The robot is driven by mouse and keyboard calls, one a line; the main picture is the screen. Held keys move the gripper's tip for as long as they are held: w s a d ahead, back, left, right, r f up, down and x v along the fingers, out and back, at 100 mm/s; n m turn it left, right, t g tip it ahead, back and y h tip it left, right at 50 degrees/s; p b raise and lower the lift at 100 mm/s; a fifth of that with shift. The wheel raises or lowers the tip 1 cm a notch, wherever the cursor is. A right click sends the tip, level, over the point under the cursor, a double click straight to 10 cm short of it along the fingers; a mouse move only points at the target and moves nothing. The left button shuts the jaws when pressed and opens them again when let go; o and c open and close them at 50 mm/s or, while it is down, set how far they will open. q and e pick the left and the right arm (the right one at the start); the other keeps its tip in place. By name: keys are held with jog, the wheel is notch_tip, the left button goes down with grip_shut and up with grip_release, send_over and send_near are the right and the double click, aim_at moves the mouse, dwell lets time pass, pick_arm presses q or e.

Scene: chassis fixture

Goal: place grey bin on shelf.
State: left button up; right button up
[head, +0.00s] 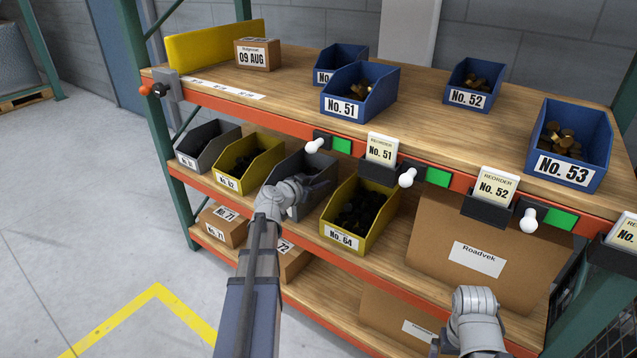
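A grey bin (298,168) stands on the middle shelf (405,243), between a yellow bin marked No. 62 (250,162) and a yellow bin marked No. 64 (349,240). My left gripper (318,184) is at the front of this grey bin and hides its label and much of its front. I cannot tell if its fingers touch or grip the bin. A second grey bin (206,148) stands at the left end of the same shelf. My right gripper (446,343) is low at the bottom right, its fingers mostly hidden, apart from the bins.
Blue bins No. 51 (361,91), No. 52 (474,85) and No. 53 (572,144) stand on the top shelf. Reorder card holders (490,195) and white knobs line its front edge. A large carton (484,240) fills the middle shelf's right. Smaller cartons (222,226) sit below.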

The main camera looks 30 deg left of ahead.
pick_arm(q)
jog(key=shift+r, duration=0.15)
jog(key=p+v, duration=0.3)
jog(key=v, duration=0.9)
jog(key=shift+p, duration=0.3)
